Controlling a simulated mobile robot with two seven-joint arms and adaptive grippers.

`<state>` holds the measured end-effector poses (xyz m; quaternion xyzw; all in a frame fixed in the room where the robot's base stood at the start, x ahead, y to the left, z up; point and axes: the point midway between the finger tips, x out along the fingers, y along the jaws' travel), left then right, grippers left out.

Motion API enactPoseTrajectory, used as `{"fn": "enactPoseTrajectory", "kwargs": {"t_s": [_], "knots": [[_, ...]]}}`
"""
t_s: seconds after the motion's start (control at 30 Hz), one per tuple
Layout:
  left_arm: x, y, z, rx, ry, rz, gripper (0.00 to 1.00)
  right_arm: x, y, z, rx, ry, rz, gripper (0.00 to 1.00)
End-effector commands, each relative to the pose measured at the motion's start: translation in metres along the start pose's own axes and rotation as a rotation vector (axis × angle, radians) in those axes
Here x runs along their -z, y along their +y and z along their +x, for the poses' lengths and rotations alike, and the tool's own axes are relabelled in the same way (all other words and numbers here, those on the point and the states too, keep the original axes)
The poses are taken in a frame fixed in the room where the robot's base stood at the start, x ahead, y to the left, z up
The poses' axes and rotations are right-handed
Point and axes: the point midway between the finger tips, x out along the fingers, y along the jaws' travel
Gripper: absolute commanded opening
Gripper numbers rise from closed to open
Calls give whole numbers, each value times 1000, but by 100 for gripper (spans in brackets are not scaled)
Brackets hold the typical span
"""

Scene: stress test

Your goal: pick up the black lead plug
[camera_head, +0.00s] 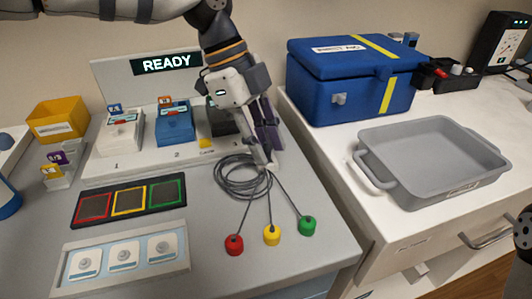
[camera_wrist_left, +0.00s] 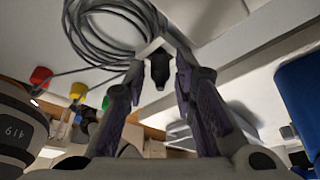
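The black lead plug (camera_wrist_left: 160,70) shows in the left wrist view between the fingers of my left gripper (camera_wrist_left: 161,58), near the fingertips. A narrow gap shows on either side of the plug, so the gripper looks open around it. In the head view my left gripper (camera_head: 267,155) points down beside the coiled grey cable (camera_head: 240,178), and it hides the plug there. The red (camera_head: 234,245), yellow (camera_head: 271,236) and green (camera_head: 308,226) lead ends lie on the grey worktop.
Behind my gripper is a bench unit with a READY display (camera_head: 167,64). A blue lidded box (camera_head: 335,92) and a grey tray (camera_head: 430,160) stand on the white counter to the right. A yellow bin (camera_head: 57,120) is at far left.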

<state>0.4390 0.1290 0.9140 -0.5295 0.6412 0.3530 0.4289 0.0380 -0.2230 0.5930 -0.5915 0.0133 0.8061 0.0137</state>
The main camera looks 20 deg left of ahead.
Motion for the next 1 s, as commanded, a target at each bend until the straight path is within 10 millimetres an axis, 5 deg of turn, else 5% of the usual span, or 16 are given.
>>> {"fn": "enactPoseTrajectory", "kwargs": {"t_s": [0.1, 0.2, 0.63, 0.77, 1.0], "knots": [[0, 0, -1, 1, 0, 0, 23, 0, 0, 0, 0, 1, 0, 0], [0, 0, -1, 1, 0, 0, 0, 0, 0, 0, 0, 1, 0, 0], [3, -1, -8, 2, -1, 0, 0, 0, 0, -1, 0, 2, 0, 0], [12, -1, -29, 4, -2, 1, 0, 2, 0, -3, 0, 8, 0, 0], [66, 47, -86, 13, -5, 9, 0, 13, -1, -25, 3, 68, 1, 0]]}}
